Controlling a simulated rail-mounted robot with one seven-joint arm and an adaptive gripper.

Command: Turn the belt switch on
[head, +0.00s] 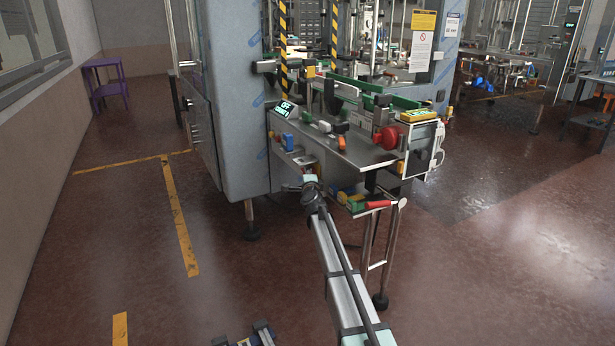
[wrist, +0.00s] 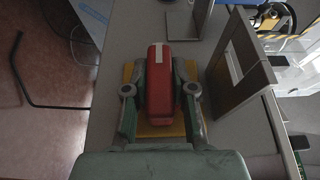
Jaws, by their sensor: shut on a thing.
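In the wrist view, a red switch handle (wrist: 159,75) with a white mark on its top stands on a yellow plate on a grey panel. I take this to be the belt switch. My gripper (wrist: 160,92) has one green finger on each side of it and is shut on it. In the head view my gripper (head: 310,181) is at the front left edge of the machine's panel, and it and the arm hide the handle there. A small lit display (head: 285,107) on the machine reads OFF.
A red round knob (head: 388,138) and an orange handle (head: 341,142) are on the machine table. A red-handled part (head: 376,204) sticks out right of my gripper. In the wrist view a raised grey bracket (wrist: 240,62) stands close right.

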